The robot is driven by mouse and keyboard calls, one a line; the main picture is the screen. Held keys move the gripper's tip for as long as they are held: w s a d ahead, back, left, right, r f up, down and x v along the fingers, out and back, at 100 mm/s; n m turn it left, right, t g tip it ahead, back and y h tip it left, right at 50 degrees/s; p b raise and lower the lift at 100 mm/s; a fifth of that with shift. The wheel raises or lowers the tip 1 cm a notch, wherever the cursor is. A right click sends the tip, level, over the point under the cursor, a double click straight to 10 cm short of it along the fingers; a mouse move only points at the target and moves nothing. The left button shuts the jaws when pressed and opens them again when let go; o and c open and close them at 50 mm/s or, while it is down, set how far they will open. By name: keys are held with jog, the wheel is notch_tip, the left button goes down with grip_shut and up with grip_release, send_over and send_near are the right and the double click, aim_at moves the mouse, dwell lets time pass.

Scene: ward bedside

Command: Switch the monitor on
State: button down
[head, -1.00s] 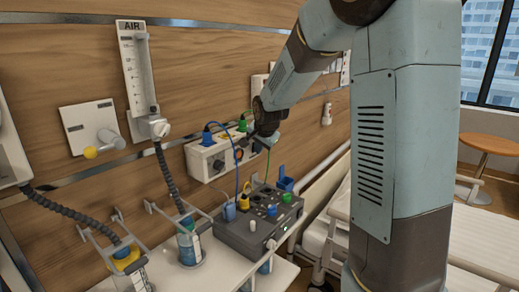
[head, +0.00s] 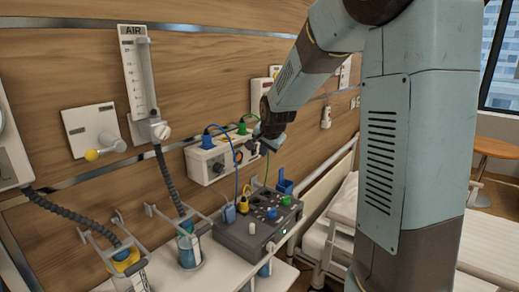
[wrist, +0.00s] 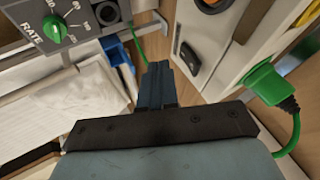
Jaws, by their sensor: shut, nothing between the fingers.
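No screen shows in either view, so I cannot tell which unit is the monitor. A dark grey device (head: 238,236) with coloured knobs stands on the bedside surface, and its green RATE knob shows in the wrist view (wrist: 55,29). A white socket box (head: 205,168) is on the wall above it. In the wrist view this box (wrist: 232,62) has a dark rocker switch (wrist: 187,58) on its face. My gripper (wrist: 157,66) is shut and empty, with its fingertips just left of and below the rocker, apparently apart from it. In the head view my gripper (head: 260,142) is in front of the box's right end.
A green plug (wrist: 266,84) and its cable are close to the right of my gripper. An air flowmeter (head: 137,75) and suction jars are at left. The bed (head: 335,215) is at right.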

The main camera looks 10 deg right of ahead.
jog(key=s+d+r, duration=0.2)
jog(key=s+r, duration=0.4)
jog(key=s, duration=0.2)
jog(key=shift+r, duration=0.4)
jog(key=s+r+n+g, duration=0.1)
jog(key=s+n, duration=0.8)
jog(key=s, duration=1.8)
jog(key=shift+s+g, duration=0.3)
jog(key=shift+s, duration=0.05)
jog(key=c, duration=1.8)
grip_release()
jog(key=shift+c, duration=0.2)
